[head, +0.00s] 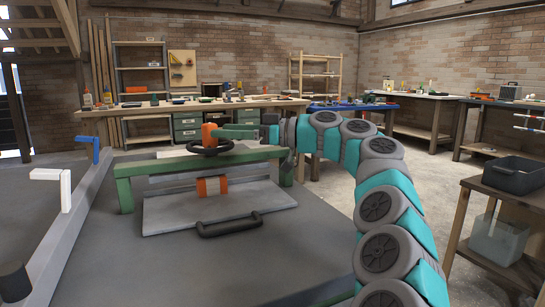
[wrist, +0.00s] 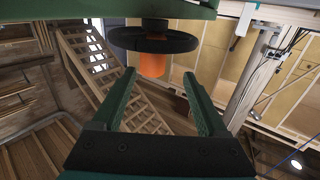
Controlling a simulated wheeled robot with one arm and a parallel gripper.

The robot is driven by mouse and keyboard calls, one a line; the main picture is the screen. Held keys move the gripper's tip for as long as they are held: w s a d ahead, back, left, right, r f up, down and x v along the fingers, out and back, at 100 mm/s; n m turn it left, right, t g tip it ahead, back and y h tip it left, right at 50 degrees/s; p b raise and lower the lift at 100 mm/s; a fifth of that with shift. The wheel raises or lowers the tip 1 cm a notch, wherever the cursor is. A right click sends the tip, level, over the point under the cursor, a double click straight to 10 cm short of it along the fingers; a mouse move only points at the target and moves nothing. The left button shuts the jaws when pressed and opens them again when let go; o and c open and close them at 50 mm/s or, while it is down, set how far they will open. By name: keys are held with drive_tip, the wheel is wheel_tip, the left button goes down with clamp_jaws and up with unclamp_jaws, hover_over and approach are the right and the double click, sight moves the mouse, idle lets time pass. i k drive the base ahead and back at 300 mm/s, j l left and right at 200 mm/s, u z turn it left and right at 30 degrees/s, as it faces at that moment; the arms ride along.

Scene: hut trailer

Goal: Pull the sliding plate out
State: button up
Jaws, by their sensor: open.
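The sliding plate (head: 185,212) is a flat light grey slab lying under a green frame (head: 125,190) on the grey bench. A black bar handle (head: 229,226) sits on its front edge, with nothing holding it. An orange block (head: 213,187) stands at the plate's back. A black handwheel (head: 211,147) with an orange part sits on top of the frame. My gripper (head: 225,132) is beside and above the handwheel, far from the plate's handle. In the wrist view my gripper (wrist: 160,75) is open and empty, with the handwheel (wrist: 155,40) ahead of its fingers; the plate does not show there.
A grey rail (head: 72,217) with a white lever (head: 66,190) and a blue lever (head: 95,148) runs along the left. The bench top in front of the handle is clear.

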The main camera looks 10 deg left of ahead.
sight(167, 209)
drive_tip(key=k+l, duration=0.7)
drive_tip(key=k, duration=0.15)
